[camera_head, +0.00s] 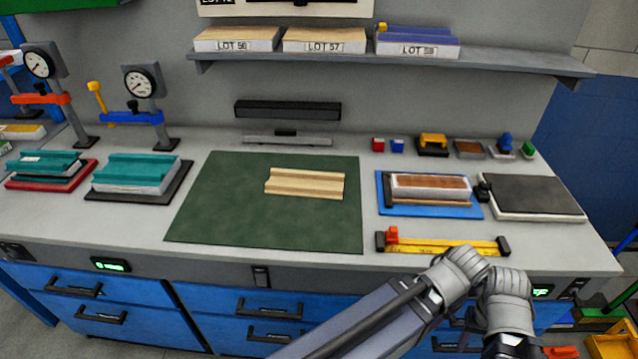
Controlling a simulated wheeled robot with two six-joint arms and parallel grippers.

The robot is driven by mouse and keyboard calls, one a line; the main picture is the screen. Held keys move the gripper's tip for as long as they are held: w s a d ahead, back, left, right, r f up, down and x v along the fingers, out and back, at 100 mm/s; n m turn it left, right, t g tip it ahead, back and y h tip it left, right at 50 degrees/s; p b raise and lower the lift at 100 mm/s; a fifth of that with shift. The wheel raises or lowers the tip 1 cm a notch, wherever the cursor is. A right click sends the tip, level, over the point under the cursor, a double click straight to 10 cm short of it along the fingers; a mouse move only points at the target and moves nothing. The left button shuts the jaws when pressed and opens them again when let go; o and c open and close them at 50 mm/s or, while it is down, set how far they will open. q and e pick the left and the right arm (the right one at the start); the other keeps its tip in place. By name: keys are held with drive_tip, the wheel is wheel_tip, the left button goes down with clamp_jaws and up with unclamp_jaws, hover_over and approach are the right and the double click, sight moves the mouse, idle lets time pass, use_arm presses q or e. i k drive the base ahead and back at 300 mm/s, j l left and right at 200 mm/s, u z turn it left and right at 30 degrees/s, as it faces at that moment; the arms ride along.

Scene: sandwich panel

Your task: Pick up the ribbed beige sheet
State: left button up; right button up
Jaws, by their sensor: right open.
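The ribbed beige sheet (305,183) lies flat on the dark green mat (240,220), towards its back right. Raised ribs run along its length, and nothing covers it. My right gripper (512,347) is at the bottom right edge, mostly cut off below the bent grey wrist. It is open, low in front of the bench and well apart from the sheet. My left gripper is not in view.
A blue tray (383,200) with a brown-topped block stands right of the mat, with a yellow bar tool (450,246) in front. A teal ribbed panel (135,171) and dial gauges (142,82) stand left. A shelf (400,59) overhangs the back. The mat's front is clear.

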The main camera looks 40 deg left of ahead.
sight(281, 181)
drive_tip(key=i+l+u, duration=0.2)
drive_tip(key=l+u, duration=0.15)
drive_tip(key=u, duration=1.3)
drive_tip(key=k+z, duration=0.15)
drive_tip(key=z, duration=0.2)
